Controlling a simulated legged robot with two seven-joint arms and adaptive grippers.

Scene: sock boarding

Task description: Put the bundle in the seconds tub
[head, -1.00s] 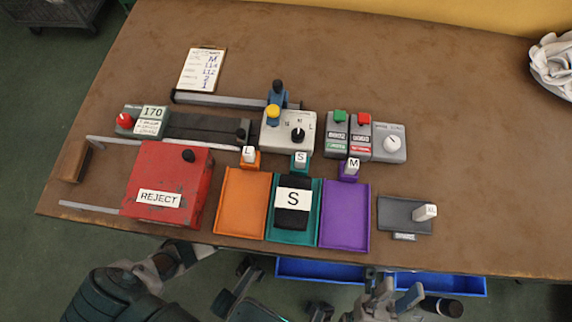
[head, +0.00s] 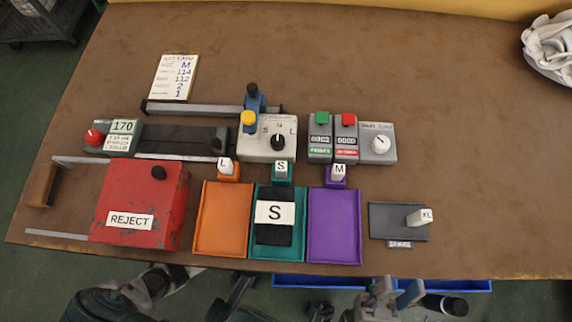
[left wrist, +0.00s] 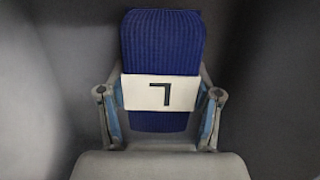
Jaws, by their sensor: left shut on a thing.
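A dark blue ribbed bundle (left wrist: 162,60) with a white band (left wrist: 160,93) around it fills the middle of the left wrist view. The band's black mark looks like an upside-down L. My left gripper (left wrist: 160,112) is shut on the bundle, one finger on each side. Plain grey surfaces surround it; I cannot tell what they belong to. In the head view I cannot make out this bundle or the left fingertips. My right gripper (head: 396,290) is empty by the table's front edge; its opening is unclear. No tub reads as seconds; blue containers (head: 330,282) show below the edge.
The brown table (head: 450,100) holds a red REJECT box (head: 135,195), an orange tray (head: 222,225), a teal tray (head: 263,254) with a black bundle banded S (head: 275,235), and a purple tray (head: 335,225). A white heap (head: 550,55) lies far right. The right side is mostly clear.

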